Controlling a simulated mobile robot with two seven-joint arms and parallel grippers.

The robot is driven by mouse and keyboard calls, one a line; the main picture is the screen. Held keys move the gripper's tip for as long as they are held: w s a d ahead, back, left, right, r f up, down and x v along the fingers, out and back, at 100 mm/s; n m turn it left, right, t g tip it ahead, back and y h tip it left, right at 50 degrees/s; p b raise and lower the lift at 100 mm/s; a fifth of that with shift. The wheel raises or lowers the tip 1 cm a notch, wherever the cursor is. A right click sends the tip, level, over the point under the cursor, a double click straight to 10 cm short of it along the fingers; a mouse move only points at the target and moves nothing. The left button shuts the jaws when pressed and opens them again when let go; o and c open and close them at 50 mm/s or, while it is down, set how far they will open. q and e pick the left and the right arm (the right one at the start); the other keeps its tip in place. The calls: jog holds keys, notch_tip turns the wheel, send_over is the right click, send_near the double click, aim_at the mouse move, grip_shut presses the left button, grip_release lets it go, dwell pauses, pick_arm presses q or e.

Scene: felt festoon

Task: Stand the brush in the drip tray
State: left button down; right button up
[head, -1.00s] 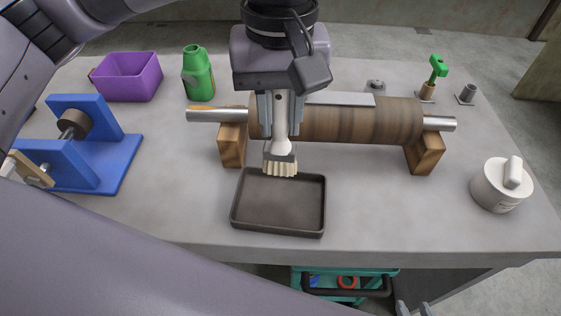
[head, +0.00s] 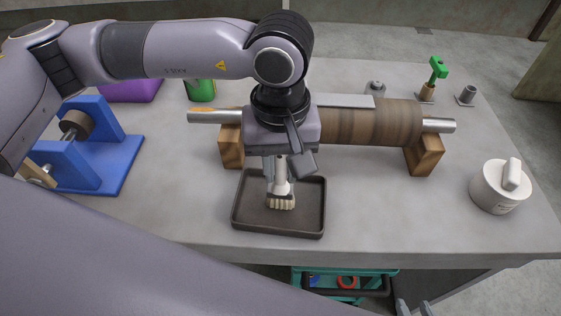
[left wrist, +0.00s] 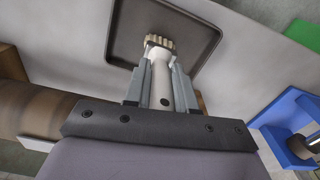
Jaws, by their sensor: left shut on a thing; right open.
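The brush (head: 281,188) has a pale handle and cream bristles pointing down. My left gripper (head: 277,166) is shut on its handle and holds it roughly upright over the dark, shallow drip tray (head: 308,210). The bristles overlap the middle of the tray in the head view; I cannot tell whether they touch its floor. The left wrist view shows the brush (left wrist: 159,75) between the fingers, with the tray (left wrist: 200,25) beyond its bristles. My right gripper (head: 412,308) shows only partly at the bottom edge, open and below the table front.
A brown roller (head: 370,122) on wooden blocks lies just behind the tray. A blue stand (head: 110,165), a purple bin (head: 130,90) and a green bottle (head: 201,90) are left. The table right of the tray is clear.

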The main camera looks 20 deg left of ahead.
pick_arm(q)
jog(key=shift+f, duration=0.15)
jog(key=c, duration=0.9)
grip_release()
jog(key=shift+c, duration=0.2)
notch_tip(320, 180, up, 12)
jog(key=shift+r+b, duration=0.2)
jog(key=shift+b, duration=0.3)
jog(key=shift+s, duration=0.1)
